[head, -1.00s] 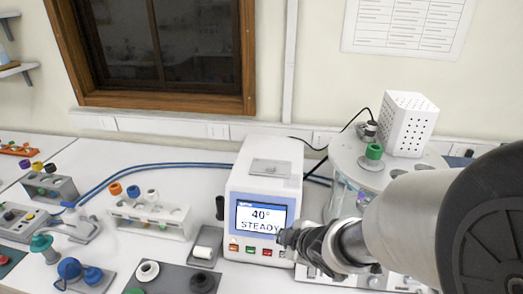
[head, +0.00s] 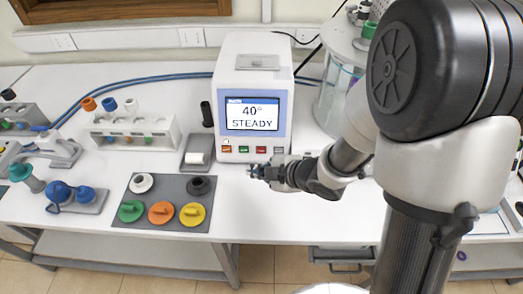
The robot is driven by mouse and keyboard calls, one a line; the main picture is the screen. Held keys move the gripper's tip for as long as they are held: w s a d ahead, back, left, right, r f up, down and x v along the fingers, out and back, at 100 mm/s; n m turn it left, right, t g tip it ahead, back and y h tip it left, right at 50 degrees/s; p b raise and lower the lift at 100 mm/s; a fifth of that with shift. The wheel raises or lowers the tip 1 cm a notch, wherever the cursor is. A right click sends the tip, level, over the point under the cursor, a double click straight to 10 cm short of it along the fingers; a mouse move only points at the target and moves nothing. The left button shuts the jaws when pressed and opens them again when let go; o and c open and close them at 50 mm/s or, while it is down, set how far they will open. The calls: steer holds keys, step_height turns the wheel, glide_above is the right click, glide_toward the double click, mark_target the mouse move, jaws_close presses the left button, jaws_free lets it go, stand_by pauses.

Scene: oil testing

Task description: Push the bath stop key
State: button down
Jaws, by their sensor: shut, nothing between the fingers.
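The bath controller (head: 225,100) is a white box whose screen (head: 253,115) reads 40° STEADY. Below the screen is a row of small keys: an orange key (head: 227,149), a green key (head: 244,149), a red key (head: 261,149) and a grey key (head: 279,150). Their labels are too small to read, so I cannot tell which is marked stop. My gripper (head: 254,171) is shut and empty, pointing left in front of the controller. In the picture its tip lies just below the red key, with a small gap. My arm comes in from the right.
A glass bath vessel (head: 330,100) stands right of the controller, partly behind my arm. A small tray (head: 190,163) stands at left. A grey mat (head: 180,219) with several coloured caps lies in front left. A tube rack (head: 165,143) stands further left.

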steer(key=shift+w+d+f, duration=0.1)
steer(key=shift+w+f, duration=0.45)
steer(key=shift+w, duration=0.75)
steer(key=shift+w+f, duration=0.5)
steer(key=shift+w, duration=0.85)
steer(key=shift+w+d+f, duration=0.1)
steer(key=shift+w+f, duration=0.45)
steer(key=shift+w, duration=0.75)
steer(key=shift+w+f, duration=0.15)
steer(key=shift+w, duration=0.25)
steer(key=shift+w+f, duration=0.15)
steer(key=shift+w, duration=0.2)
steer(key=shift+s, duration=0.1)
steer(key=shift+s+r, duration=0.3)
steer(key=shift+s, duration=0.35)
steer(key=s, duration=0.1)
steer(key=s+r, duration=0.1)
steer(key=s, duration=0.1)
steer(key=s+r, duration=0.1)
steer(key=shift+s+a, duration=0.1)
steer(key=shift+s, duration=0.25)
